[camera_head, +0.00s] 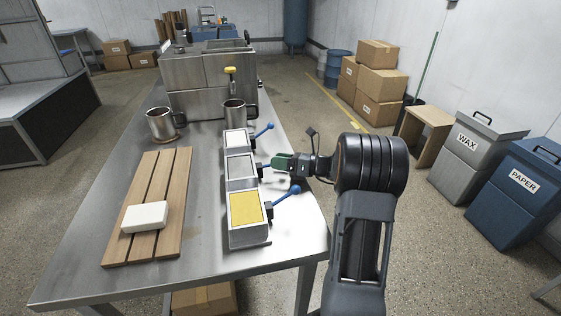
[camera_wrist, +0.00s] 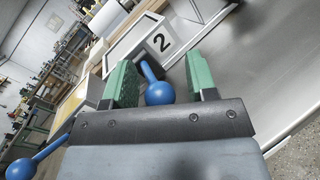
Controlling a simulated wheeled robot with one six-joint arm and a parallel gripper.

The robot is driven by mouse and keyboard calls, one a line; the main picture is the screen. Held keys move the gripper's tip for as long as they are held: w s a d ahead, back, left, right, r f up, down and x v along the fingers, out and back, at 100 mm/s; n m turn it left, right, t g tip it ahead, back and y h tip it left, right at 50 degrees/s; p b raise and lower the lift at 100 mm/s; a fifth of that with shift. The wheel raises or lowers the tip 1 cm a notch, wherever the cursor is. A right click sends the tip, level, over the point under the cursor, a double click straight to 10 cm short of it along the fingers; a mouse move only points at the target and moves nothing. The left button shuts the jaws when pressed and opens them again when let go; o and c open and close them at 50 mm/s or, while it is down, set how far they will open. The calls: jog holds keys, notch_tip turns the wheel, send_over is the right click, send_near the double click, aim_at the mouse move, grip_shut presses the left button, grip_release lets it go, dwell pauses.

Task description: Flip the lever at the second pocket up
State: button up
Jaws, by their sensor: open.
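Three pockets stand in a row along the table's right side. In the wrist view the ball sits between the fingers of my gripper (camera_wrist: 160,75), with gaps visible on both sides. In the head view the gripper hides most of this lever.
The near pocket (camera_head: 246,208) holds a yellow sheet; its lever (camera_head: 294,189) slants up to the right, like the far pocket's lever (camera_head: 269,126). A wooden rack (camera_head: 172,180) with a white block (camera_head: 145,217) lies left. A metal mug (camera_head: 234,114) stands behind the far pocket.

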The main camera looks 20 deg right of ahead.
jog(key=shift+c, duration=0.5)
grip_shut()
jog(key=shift+r+h+p, duration=0.3)
jog(key=shift+r+p, duration=0.35)
jog(key=shift+p, duration=0.55)
jog(key=shift+a+r+n+g+h+p, duration=0.1)
jog(key=shift+r+n+g+h+p, duration=0.4)
jog(key=shift+p, duration=0.65)
jog(key=p, duration=0.1)
jog(key=h+p, duration=0.1)
jog(key=shift+a+r+g+h+p, duration=0.2)
jog(key=shift+r+g+h+p, duration=0.1)
jog(key=shift+r+g+p, duration=0.1)
jog(key=shift+w+a+r+n+g+h+p, duration=0.1)
jog(key=shift+a+r+n+g+h+p, duration=0.15)
jog(key=shift+n+h+p, duration=0.45)
grip_release()
jog(key=shift+w+d+f, duration=0.1)
jog(key=shift+o, duration=0.5)
jog(key=shift+g, duration=0.25)
